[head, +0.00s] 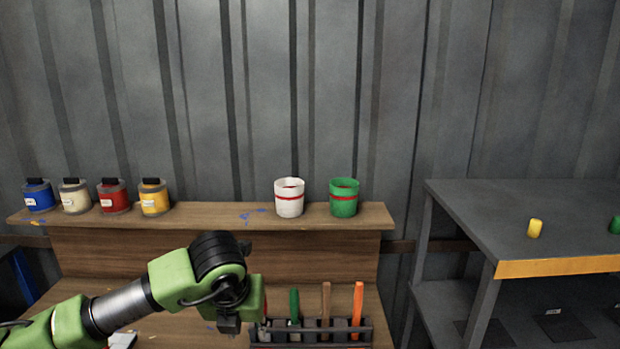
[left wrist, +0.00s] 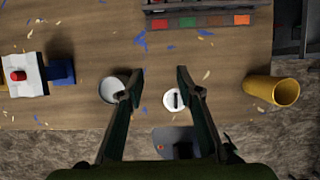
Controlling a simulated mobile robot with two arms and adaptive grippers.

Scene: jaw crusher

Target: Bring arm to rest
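My left arm (head: 125,303) reaches in from the lower left in the head view, its wrist in front of the wooden bench. The fingers are not clearly visible there. In the left wrist view my left gripper (left wrist: 158,83) is open, its two dark fingers apart with nothing held between them. Below it are the bench top (left wrist: 110,35) and a round white piece (left wrist: 173,100) with a dark slot, which appears close to the right finger. A grey cup (left wrist: 112,89) shows beside the left finger, partly covered by it. My right gripper is in neither view.
A tool rack (head: 315,332) with coloured handles stands right of my wrist. Several paint pots (head: 113,197), a white cup (head: 289,198) and a green cup (head: 343,198) stand on the shelf. A yellow cup (left wrist: 273,91) lies at right. A grey table (head: 500,210) stands right.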

